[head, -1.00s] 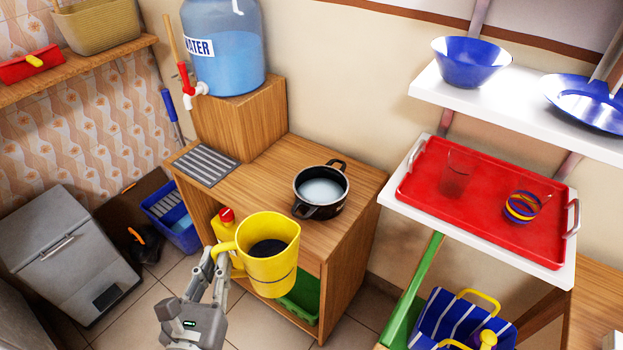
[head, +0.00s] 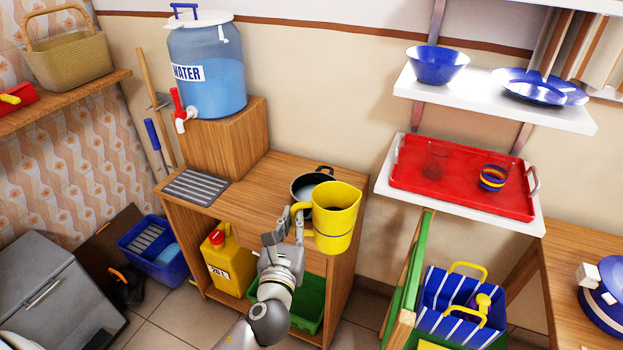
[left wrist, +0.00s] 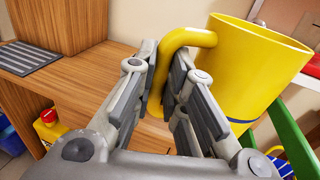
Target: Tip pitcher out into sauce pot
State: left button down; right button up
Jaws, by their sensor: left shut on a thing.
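My left gripper (head: 287,228) is shut on the handle of the yellow pitcher (head: 336,217). The pitcher is nearly upright, at the front right of the wooden cabinet; its inside looks dark and I cannot tell what is in it. In the left wrist view the fingers (left wrist: 160,85) close around the handle of the pitcher (left wrist: 240,70). The black sauce pot (head: 303,184) stands on the cabinet top behind the pitcher, which hides its right front part. My right gripper is not in view.
The wooden cabinet top (head: 250,190) is clear left of the pot, up to a grey rack (head: 196,187). A water dispenser (head: 207,75) stands on a wooden block behind. A shelf with a red tray (head: 460,185) is to the right. A yellow canister (head: 228,262) sits below.

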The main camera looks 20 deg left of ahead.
pick_arm(q)
jog(key=w+r+n+y, duration=0.1)
jog(key=w+r, duration=0.2)
jog(key=w, duration=0.9)
jog(key=shift+a+r+y, duration=0.15)
jog(key=shift+a+y, duration=0.25)
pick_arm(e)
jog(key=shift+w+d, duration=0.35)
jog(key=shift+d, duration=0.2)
pick_arm(q)
jog(key=shift+s, duration=0.1)
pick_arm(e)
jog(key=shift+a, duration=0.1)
pick_arm(q)
jog(key=s+d+m+h, duration=0.2)
jog(key=s+h, duration=0.1)
jog(key=s, duration=0.6)
jog(key=s+d+r+m+h, duration=0.1)
jog(key=s+d+h, duration=0.2)
jog(key=s, duration=0.7)
jog(key=shift+d+m+t, duration=0.15)
jog(key=shift+m+t, duration=0.25)
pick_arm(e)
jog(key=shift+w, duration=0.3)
